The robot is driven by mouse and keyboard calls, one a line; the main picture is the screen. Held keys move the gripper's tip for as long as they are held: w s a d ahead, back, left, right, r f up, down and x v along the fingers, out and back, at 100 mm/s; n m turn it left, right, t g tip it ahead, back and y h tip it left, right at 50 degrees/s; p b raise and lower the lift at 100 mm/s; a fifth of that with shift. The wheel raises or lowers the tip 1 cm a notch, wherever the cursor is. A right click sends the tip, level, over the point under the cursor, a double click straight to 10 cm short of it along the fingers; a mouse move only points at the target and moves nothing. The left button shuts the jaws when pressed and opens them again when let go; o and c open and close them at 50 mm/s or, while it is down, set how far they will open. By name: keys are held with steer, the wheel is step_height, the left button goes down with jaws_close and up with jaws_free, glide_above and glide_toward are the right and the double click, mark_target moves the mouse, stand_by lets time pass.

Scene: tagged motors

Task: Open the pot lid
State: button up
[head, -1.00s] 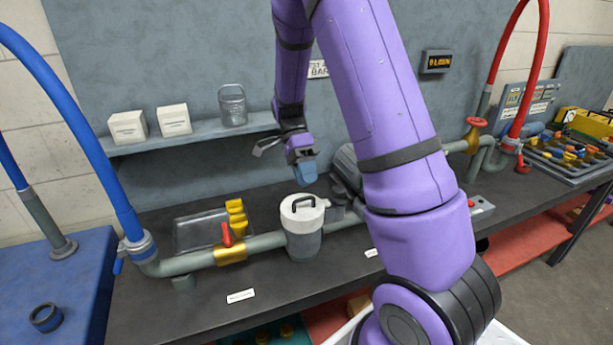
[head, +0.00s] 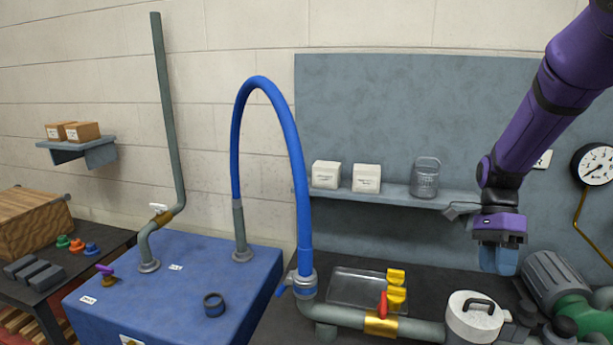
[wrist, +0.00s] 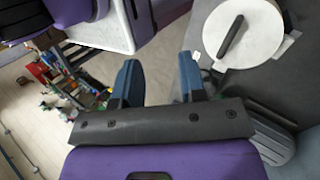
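The pot (head: 468,335) is a grey cylinder set in the pipe line on the dark bench, at the lower right of the head view. Its white round lid (head: 474,312) is on it, with a dark bar handle (head: 478,303) on top.
A grey pipe with a red-handled valve (head: 383,305) runs left from the pot. A green and grey motor (head: 562,285) stands right of it. A clear tray (head: 356,288) and yellow parts lie behind the pipe. A blue hose (head: 300,180) arches at left.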

steer(key=s+a+r+n+t+h, duration=0.1)
steer(key=s+a+r+n+t, duration=0.3)
steer(key=s+r+n, duration=0.4)
steer(key=s+a+r+n+t+h, duration=0.1)
steer(key=s+a+r+n+t, duration=0.2)
steer(key=s+r+n+t, duration=0.4)
steer(key=s+r+n, duration=0.1)
steer(key=s+n, duration=0.1)
steer(key=shift+a+r+n+t, duration=0.3)
steer(key=shift+a+r, duration=0.1)
steer(key=shift+s, duration=0.2)
jaws_close()
steer(key=shift+d, duration=0.1)
